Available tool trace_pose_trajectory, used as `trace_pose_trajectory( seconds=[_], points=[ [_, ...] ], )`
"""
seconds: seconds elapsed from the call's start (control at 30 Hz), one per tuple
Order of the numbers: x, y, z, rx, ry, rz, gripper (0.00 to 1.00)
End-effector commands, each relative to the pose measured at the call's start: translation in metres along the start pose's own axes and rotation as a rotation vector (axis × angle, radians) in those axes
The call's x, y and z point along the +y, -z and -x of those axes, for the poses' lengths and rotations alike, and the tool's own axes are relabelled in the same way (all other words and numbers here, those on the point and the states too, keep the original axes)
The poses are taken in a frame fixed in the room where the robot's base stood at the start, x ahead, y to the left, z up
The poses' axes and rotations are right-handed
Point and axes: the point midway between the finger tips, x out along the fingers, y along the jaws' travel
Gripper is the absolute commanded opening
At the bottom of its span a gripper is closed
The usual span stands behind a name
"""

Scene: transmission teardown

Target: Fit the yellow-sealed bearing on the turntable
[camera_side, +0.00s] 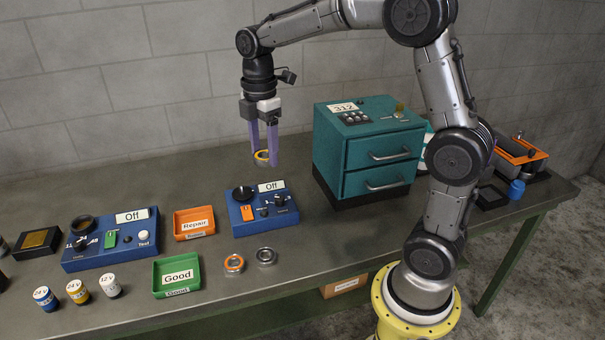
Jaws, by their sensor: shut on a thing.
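My gripper (263,160) has purple fingers that point down, above and behind the right blue box. It is shut on the yellow-sealed bearing (262,154), a small ring held between the fingertips, well clear of the table. A round black disc (243,193), which looks like the turntable, sits at the back left of the right blue box (264,211). No bearing shows on it. That box has an "Off" sign, an orange label and small knobs. The bearing is up and to the right of this disc in the picture.
Orange "Repair" (194,224) and green "Good" (176,276) trays stand to the left. An orange-sealed bearing (234,264) and a grey one (266,256) lie in front. A second blue box (110,240) is farther left. A teal drawer cabinet (368,150) stands to the right.

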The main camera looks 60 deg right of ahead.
Motion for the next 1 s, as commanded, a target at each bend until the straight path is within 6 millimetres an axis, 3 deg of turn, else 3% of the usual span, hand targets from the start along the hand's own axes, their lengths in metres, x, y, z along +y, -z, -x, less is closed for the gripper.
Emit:
trace_pose_trajectory(
  seconds=[0.03, 0.2, 0.4, 0.53, 1.0],
  points=[
    [0.02, 0.001, -0.003, 0.0, 0.001, -0.002, 0.0],
    [0.074, 0.004, -0.017, 0.0, 0.001, -0.012, 0.0],
    [0.114, 0.002, -0.049, 0.0, 0.002, -0.026, 0.0],
    [0.118, 0.0, -0.068, 0.0, -0.001, -0.033, 0.0],
    [0.117, -0.002, -0.102, 0.0, 0.0, -0.036, 0.0]
  ],
)
